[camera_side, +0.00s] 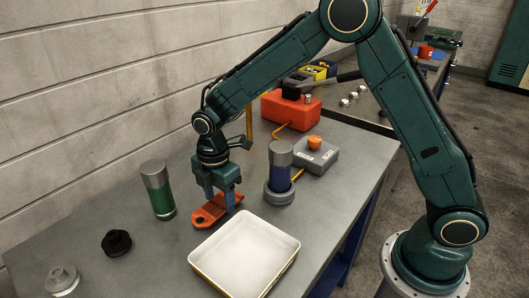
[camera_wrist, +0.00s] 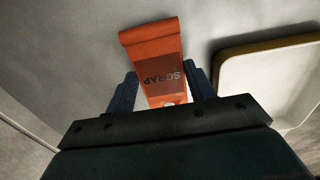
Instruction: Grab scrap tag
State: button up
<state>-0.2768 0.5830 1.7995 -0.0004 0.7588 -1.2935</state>
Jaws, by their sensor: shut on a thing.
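The scrap tag (camera_side: 212,212) is an orange-red strip on the grey bench, between the green cylinder and the white tray. In the wrist view the tag (camera_wrist: 158,62) shows the word SCRAP and a small hole near the jaws. My gripper (camera_side: 222,206) points down with its fingers on either side of the tag. The wrist view also shows my gripper (camera_wrist: 163,88) shut on the tag, one finger along each side. The tag is at or very close to the bench top; I cannot tell whether it is lifted.
A white tray (camera_side: 206,266) stands just in front of the tag. A green cylinder (camera_side: 159,190) stands left, a blue cylinder (camera_side: 280,167) in a grey ring right. A grey box with an orange knob (camera_side: 314,143) and a red box (camera_side: 290,110) are behind. Black and grey knobs lie front left.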

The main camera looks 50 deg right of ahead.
aim_at(220, 203)
notch_tip(220, 203, up, 19)
dwell(0.5)
dwell(0.6)
